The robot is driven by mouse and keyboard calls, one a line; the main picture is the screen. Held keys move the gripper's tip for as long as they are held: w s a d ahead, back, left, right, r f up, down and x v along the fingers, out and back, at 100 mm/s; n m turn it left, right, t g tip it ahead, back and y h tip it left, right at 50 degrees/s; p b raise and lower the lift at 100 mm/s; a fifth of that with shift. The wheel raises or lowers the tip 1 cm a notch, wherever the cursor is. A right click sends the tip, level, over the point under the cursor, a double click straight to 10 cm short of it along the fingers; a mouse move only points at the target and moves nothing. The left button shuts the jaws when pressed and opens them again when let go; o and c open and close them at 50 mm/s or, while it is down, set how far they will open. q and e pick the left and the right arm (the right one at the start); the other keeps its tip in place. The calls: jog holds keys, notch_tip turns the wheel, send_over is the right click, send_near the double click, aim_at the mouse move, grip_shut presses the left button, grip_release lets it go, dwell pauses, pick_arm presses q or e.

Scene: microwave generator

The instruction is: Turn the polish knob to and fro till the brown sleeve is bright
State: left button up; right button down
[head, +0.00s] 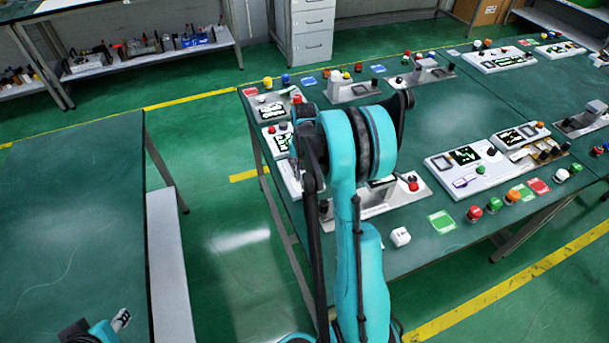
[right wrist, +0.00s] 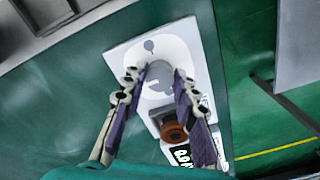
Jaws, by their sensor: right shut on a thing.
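In the right wrist view, a grey knob (right wrist: 160,74) stands on a white panel (right wrist: 196,40). My right gripper (right wrist: 159,82) has its purple-padded fingers on either side of the knob and is shut on it. The brown sleeve (right wrist: 173,132) sits on the same panel, below the knob, between the two fingers and apart from the knob. It looks dull reddish brown with a dark centre. In the head view, my right arm hides most of this area. My left gripper (head: 121,320) shows only partly at the bottom left, away from the panel.
A dark display with light marks (right wrist: 182,154) lies below the sleeve, partly hidden. In the head view, the green table (head: 470,110) carries several other devices and coloured buttons. A red-knobbed grey device (head: 385,195) stands just right of my arm. The left table (head: 75,200) is bare.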

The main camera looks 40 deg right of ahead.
aim_at(305, 177)
jog(key=n, duration=1.2)
jog(key=shift+n, duration=0.3)
dwell(0.5)
jog(key=c, duration=1.2)
grip_release()
notch_tip(305, 177, up, 12)
